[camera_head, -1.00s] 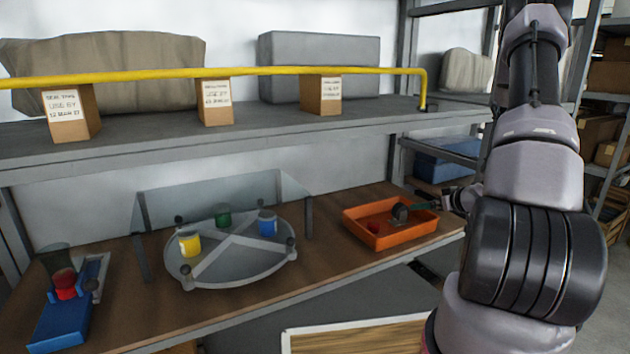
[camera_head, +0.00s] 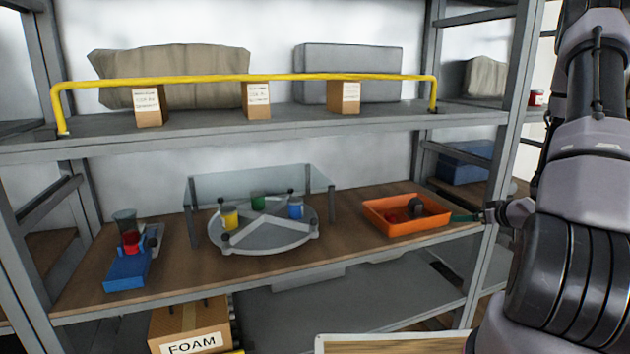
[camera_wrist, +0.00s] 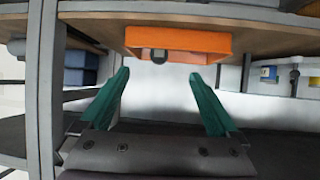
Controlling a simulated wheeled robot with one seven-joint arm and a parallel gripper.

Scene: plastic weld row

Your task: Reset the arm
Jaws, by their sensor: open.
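My gripper (camera_wrist: 163,105) shows in the wrist view with two green fingers spread wide and nothing between them. In the head view my gripper (camera_head: 466,217) is at the right, just right of the orange tray (camera_head: 385,229), partly hidden by its small size there. The orange tray stands on the wooden lower shelf and holds a dark round object (camera_head: 415,206) and something red. In the wrist view the orange tray (camera_wrist: 205,43) lies beyond the fingertips, apart from them.
A grey round turntable (camera_head: 265,240) with yellow, green and blue cups stands under a clear cover. A blue fixture (camera_head: 127,272) with a red piece is at the left. A yellow rail (camera_head: 300,77) and small boxes are on the upper shelf. A shelf post (camera_head: 487,230) stands near my gripper.

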